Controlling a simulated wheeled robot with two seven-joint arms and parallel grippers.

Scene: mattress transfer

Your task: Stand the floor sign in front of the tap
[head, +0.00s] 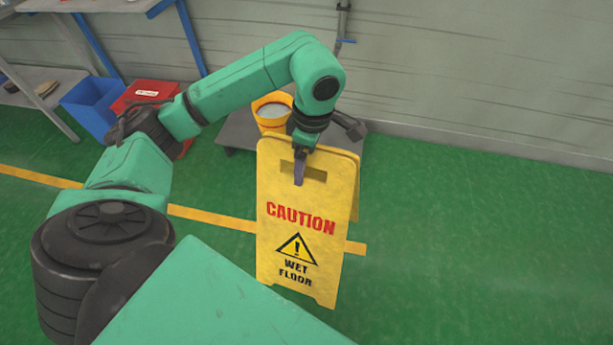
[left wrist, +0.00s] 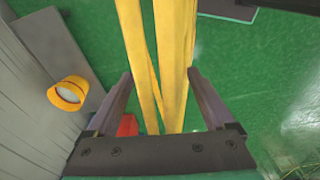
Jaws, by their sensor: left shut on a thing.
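The yellow floor sign (head: 285,245), reading "CAUTION WET FLOOR", is upright in the middle of the head view, its two panels close together. My left gripper (head: 299,170) is shut on its top edge by the handle slot. In the left wrist view the sign's panels (left wrist: 160,50) show edge-on between the fingers of my left gripper (left wrist: 160,78). Whether the sign's feet touch the floor is unclear. The tap (head: 343,30), a thin pipe with a blue lever, is on the wall behind. My right gripper is out of view.
A yellow bucket (head: 272,110) stands on a low grey platform (head: 235,130) below the tap, behind the sign. A red box (head: 150,95) and a blue bin (head: 92,103) are at left, near a blue-legged table. Green floor at right is clear. A yellow line (head: 215,219) crosses the floor.

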